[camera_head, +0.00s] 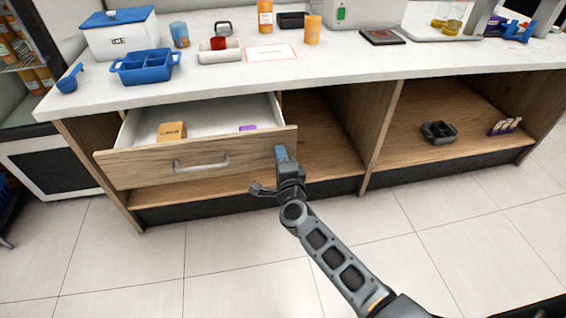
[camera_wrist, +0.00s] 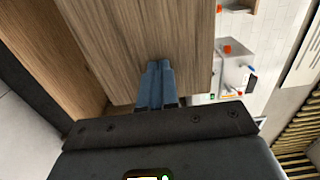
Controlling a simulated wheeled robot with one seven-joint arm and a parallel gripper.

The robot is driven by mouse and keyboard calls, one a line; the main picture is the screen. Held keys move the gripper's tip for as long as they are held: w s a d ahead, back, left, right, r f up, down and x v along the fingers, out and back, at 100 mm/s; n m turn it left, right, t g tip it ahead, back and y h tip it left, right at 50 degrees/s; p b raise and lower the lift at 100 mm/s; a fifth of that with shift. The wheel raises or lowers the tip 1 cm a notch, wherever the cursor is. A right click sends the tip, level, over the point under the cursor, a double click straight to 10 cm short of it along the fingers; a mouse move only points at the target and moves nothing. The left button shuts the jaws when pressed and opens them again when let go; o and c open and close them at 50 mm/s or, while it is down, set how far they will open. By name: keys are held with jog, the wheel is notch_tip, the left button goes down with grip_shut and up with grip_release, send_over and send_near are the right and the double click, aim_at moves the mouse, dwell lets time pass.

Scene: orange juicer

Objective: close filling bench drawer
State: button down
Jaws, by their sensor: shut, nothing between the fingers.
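The filling bench drawer (camera_head: 140,168) is pulled open under the left part of the counter in the head view. It has a wooden front, a silver bar handle (camera_head: 201,163) and a white inside. A tan box (camera_head: 172,131) and a small purple item (camera_head: 247,128) are in it. My gripper (camera_head: 282,154) is at the right end of the drawer front. In the wrist view my gripper (camera_wrist: 155,68) has its blue fingers together, with the wooden drawer front (camera_wrist: 150,30) right before the tips. I cannot tell whether they touch it. Nothing is between the fingers.
The white counter (camera_head: 350,75) carries an ice box (camera_head: 120,35), a blue caddy (camera_head: 146,66), cups and other items. Right of the drawer are open shelves; the right one holds a dark tray (camera_head: 438,132). The tiled floor (camera_head: 230,260) in front is clear.

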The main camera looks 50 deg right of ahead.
jog(key=b+x, duration=0.9)
jog(key=x, duration=1.3)
jog(key=shift+w+d+f+b, duration=0.2)
jog(key=shift+w+b, duration=0.15)
jog(key=shift+b, duration=0.05)
jog(key=shift+w+d, duration=0.2)
jog(key=shift+w+r, duration=0.15)
jog(key=shift+r, duration=0.2)
jog(key=shift+d, duration=0.1)
